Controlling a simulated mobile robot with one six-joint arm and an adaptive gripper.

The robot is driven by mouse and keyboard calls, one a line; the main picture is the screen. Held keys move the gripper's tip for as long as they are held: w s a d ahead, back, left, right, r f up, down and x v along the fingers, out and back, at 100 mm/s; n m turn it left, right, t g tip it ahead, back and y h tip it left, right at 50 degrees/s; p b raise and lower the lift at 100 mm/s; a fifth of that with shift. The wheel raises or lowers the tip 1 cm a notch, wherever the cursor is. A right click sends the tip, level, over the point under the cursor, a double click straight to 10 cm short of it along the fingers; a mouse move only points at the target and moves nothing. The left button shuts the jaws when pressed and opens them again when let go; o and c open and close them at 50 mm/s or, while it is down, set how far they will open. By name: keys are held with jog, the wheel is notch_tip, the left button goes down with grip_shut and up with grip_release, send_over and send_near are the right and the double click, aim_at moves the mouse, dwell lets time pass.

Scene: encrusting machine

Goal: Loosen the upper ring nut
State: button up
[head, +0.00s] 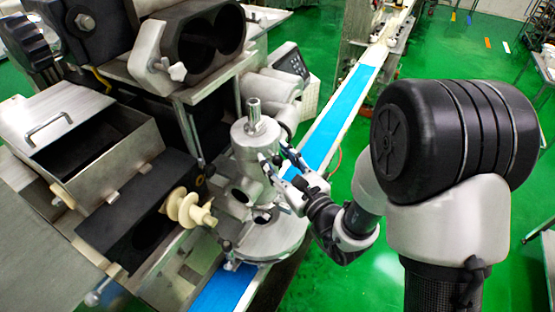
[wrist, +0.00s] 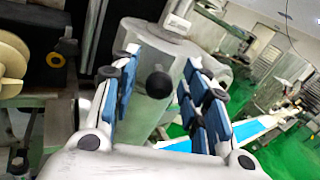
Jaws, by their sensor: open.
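The upper ring nut appears to be the grey metal collar (head: 250,132) around the top of the upright cylinder, below a ribbed shaft (head: 254,112). My gripper (head: 276,156) is at the right side of this cylinder, with its fingers pointing towards it. In the wrist view my gripper (wrist: 160,72) is open, with blue pads on both sides of a grey cylindrical body (wrist: 148,108). A round black knob end (wrist: 158,85) faces the camera between the fingers. I cannot tell whether the pads touch anything. The gripper partly hides the cylinder's right side.
A blue conveyor belt (head: 325,132) runs beside the cylinder. A cream auger (head: 187,208) sticks out on the left, near an open metal hopper (head: 72,165). A round metal plate (head: 265,243) lies below the gripper. Green floor (head: 300,30) is open beyond the machine.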

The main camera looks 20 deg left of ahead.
aim_at(277, 157)
notch_tip(277, 157, up, 10)
jog(key=shift+f, duration=0.1)
dwell(0.6)
